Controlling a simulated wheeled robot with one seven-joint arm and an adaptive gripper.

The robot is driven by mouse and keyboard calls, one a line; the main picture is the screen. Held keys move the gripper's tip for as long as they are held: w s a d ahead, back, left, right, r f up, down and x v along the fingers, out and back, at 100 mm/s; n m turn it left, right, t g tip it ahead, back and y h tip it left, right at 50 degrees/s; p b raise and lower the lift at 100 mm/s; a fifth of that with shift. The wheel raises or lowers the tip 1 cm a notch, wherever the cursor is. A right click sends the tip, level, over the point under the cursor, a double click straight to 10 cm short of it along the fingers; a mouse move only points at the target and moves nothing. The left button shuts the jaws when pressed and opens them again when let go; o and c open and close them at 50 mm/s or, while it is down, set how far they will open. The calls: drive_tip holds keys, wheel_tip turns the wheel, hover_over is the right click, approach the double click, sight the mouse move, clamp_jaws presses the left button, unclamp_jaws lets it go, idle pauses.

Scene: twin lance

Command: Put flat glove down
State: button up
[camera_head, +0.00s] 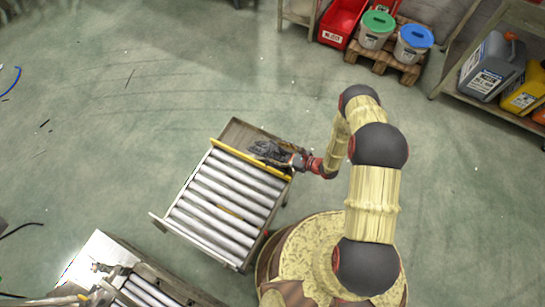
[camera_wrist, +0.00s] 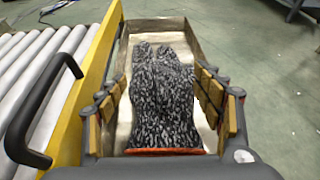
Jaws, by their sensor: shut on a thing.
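A flat speckled grey glove (camera_wrist: 160,95) with an orange cuff lies between the two fingers of my gripper (camera_wrist: 158,84) in the wrist view, its finger ends pointing away from me. It shows as a dark shape in the head view (camera_head: 268,149). My gripper (camera_head: 297,160) is shut on the glove. The glove is over a shallow tray with a pale floor (camera_wrist: 125,60) beside the roller conveyor. I cannot tell whether the glove touches the tray floor.
The roller conveyor (camera_head: 222,192) is next to the tray, with a yellow rail (camera_wrist: 88,85) between them. A black handle (camera_wrist: 40,110) shows at left. A shelf (camera_head: 500,110) with jugs and a pallet (camera_head: 383,63) with buckets stand farther back.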

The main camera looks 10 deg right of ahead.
wheel_tip(320, 180, down, 6)
drive_tip(key=shift+b, duration=1.15)
drive_tip(key=shift+r, duration=0.1)
drive_tip(key=o, duration=1.3)
drive_tip(key=shift+c, duration=0.2)
drive_tip(key=shift+o, duration=0.4)
